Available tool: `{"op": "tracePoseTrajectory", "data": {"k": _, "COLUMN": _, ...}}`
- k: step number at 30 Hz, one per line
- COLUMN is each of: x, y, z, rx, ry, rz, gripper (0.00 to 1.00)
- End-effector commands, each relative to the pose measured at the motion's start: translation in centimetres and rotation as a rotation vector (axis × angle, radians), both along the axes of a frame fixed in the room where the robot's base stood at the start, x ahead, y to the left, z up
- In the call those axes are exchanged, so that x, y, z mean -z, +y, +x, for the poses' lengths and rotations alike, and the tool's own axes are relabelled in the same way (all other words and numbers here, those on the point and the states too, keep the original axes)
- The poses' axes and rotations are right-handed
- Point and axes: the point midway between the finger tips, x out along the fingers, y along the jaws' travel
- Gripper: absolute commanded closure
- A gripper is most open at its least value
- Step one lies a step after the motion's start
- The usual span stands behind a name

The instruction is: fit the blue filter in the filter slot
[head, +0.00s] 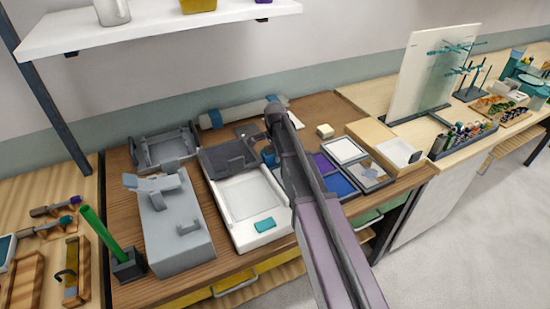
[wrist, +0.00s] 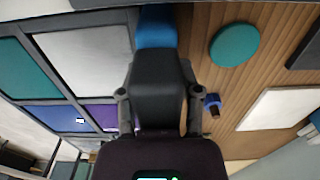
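The blue filter (head: 337,184) is a flat dark-blue pane in the dark frame right of my arm, below a purple pane. It also shows in the wrist view (wrist: 58,118), lying in the frame at left. My gripper (wrist: 157,75) is seen from behind in the wrist view, left of a teal disc. A dark block and a blue patch show at its front, and I cannot tell whether they are finger parts or something else. In the head view my arm mostly hides the gripper. I cannot clearly make out the filter slot.
A white tray device (head: 255,197) with a dark grey top part lies left of my arm. A grey instrument (head: 176,232) and a green rod in a dark holder (head: 128,265) stand farther left. A white shelf (head: 150,28) hangs above. A pale box (head: 400,152) is at right.

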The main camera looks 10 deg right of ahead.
Motion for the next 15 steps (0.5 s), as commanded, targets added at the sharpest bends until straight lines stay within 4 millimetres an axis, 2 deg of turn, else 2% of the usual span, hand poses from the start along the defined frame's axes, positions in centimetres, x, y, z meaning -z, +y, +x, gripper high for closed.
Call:
{"op": "tracePoseTrajectory", "data": {"k": 1, "x": 0.00, "y": 0.01, "z": 0.00, "rx": 0.000, "ry": 0.000, "rz": 0.000, "gripper": 0.85}}
{"op": "tracePoseTrajectory", "data": {"k": 3, "x": 0.00, "y": 0.00, "z": 0.00, "rx": 0.000, "ry": 0.000, "rz": 0.000, "gripper": 1.00}}
{"op": "tracePoseTrajectory", "data": {"k": 15, "x": -0.10, "y": 0.01, "z": 0.00, "rx": 0.000, "ry": 0.000, "rz": 0.000, "gripper": 1.00}}
